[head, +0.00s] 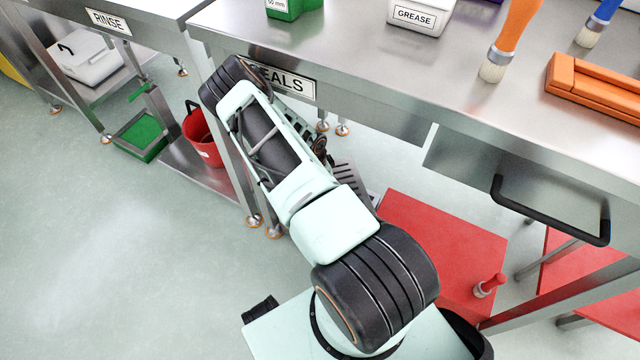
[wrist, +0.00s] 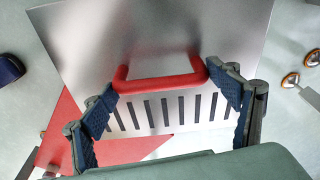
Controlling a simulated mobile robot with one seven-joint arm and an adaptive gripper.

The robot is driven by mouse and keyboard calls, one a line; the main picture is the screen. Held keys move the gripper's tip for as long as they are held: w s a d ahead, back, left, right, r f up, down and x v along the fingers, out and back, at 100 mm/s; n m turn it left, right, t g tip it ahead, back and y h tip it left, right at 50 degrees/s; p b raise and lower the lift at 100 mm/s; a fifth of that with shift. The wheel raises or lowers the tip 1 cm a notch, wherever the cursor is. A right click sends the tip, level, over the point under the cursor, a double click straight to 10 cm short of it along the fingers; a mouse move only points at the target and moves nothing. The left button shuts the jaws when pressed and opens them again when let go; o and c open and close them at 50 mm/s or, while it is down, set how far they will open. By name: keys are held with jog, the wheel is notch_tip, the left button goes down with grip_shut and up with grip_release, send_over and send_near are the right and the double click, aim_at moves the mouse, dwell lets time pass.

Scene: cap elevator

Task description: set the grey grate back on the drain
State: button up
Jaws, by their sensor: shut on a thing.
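The grey grate (wrist: 160,40) is a metal plate with a row of dark slots and a red handle (wrist: 158,84). It fills much of the wrist view. My gripper (wrist: 168,92) has its two blue-padded fingers closed on the ends of this handle. In the head view only a slotted grey piece of the grate (head: 350,184) shows, just right of my forearm and below the bench edge. The rest is hidden by my arm. I cannot make out the drain in either view.
A steel bench (head: 400,80) labelled SEALS stands over this area. A red platform (head: 440,235) with a red-handled piece (head: 488,286) is at right. A red bucket (head: 205,135) and green tray (head: 140,135) are at left. The floor (head: 90,240) at left is clear.

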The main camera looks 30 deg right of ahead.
dwell(0.5)
notch_tip(320, 180, down, 3)
jog(key=b, duration=0.3)
jog(key=shift+f, duration=0.1)
jog(key=shift+f+b, duration=1.15)
jog(key=shift+f, duration=0.15)
jog(key=shift+f, duration=0.2)
jog(key=o, duration=1.7)
jog(key=shift+o, duration=0.3)
jog(key=shift+a, duration=0.1)
